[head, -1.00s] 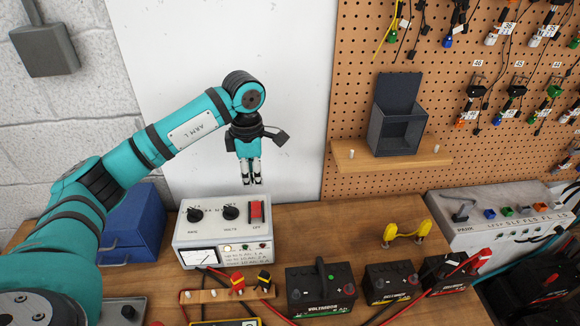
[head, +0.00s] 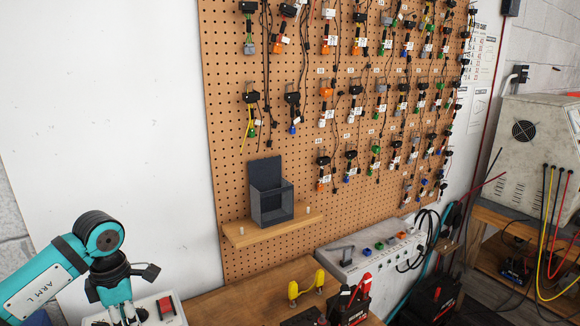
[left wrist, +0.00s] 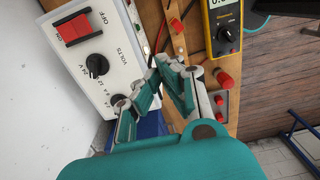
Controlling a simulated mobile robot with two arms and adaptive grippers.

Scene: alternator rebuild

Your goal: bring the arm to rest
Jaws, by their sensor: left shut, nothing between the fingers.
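My left arm (head: 40,288) is teal and comes in at the lower left of the head view. Its gripper (head: 125,316) points down beside the white tester box (head: 168,316), and its fingertips are cut off by the bottom edge. In the left wrist view the left gripper (left wrist: 160,72) has its fingers together with nothing held. The tester box (left wrist: 115,65) lies to the left of the fingers there, with a red switch and a dark knob. My right gripper is in neither view.
A yellow multimeter (left wrist: 226,30) and red knobs (left wrist: 226,78) lie near the fingers in the wrist view. A pegboard (head: 225,100) with hanging cables and a wooden shelf (head: 240,234) with a dark bin (head: 272,203) stand right of the arm. A grey bench unit (head: 350,265) sits farther right.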

